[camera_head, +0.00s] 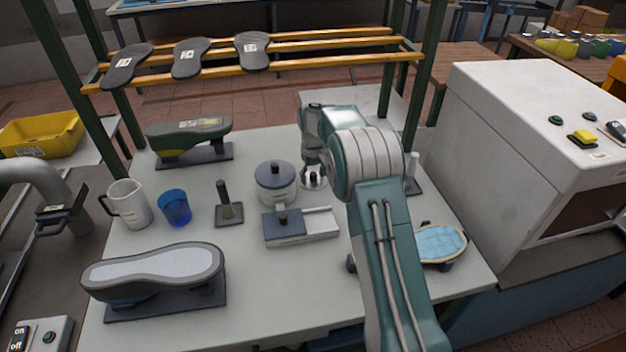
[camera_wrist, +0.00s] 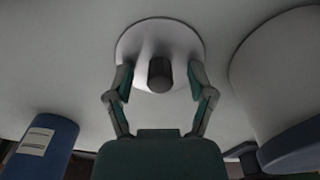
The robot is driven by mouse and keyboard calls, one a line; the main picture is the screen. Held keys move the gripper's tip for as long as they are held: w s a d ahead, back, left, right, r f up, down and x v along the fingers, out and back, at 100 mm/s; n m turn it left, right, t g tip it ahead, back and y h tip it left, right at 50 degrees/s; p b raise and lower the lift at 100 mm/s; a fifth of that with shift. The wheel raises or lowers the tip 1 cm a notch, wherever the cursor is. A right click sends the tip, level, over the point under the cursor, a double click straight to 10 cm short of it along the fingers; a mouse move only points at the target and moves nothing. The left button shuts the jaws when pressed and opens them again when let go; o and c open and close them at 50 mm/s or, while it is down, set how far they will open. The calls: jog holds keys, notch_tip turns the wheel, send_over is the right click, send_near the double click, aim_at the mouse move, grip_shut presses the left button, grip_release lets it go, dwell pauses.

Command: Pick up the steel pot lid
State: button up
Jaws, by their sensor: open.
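The steel pot lid (camera_head: 309,184) is a pale round disc with a dark knob, lying on the grey table just right of the white pot with a blue lid (camera_head: 275,188). My gripper (camera_head: 313,172) is over it, pointing down, and partly hides it. In the wrist view, the lid (camera_wrist: 160,35) is at top centre. The two fingers of my gripper (camera_wrist: 160,80) are apart on either side of the dark knob (camera_wrist: 160,74), with visible gaps. I cannot tell how far above the table the fingertips are.
The pot's wall (camera_wrist: 285,70) is close on the right in the wrist view. A dark upright post (camera_head: 228,207), blue cup (camera_head: 174,207) and white mug (camera_head: 128,204) stand left. A white machine (camera_head: 540,150) is right.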

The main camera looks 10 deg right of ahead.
jog(key=c, duration=0.9)
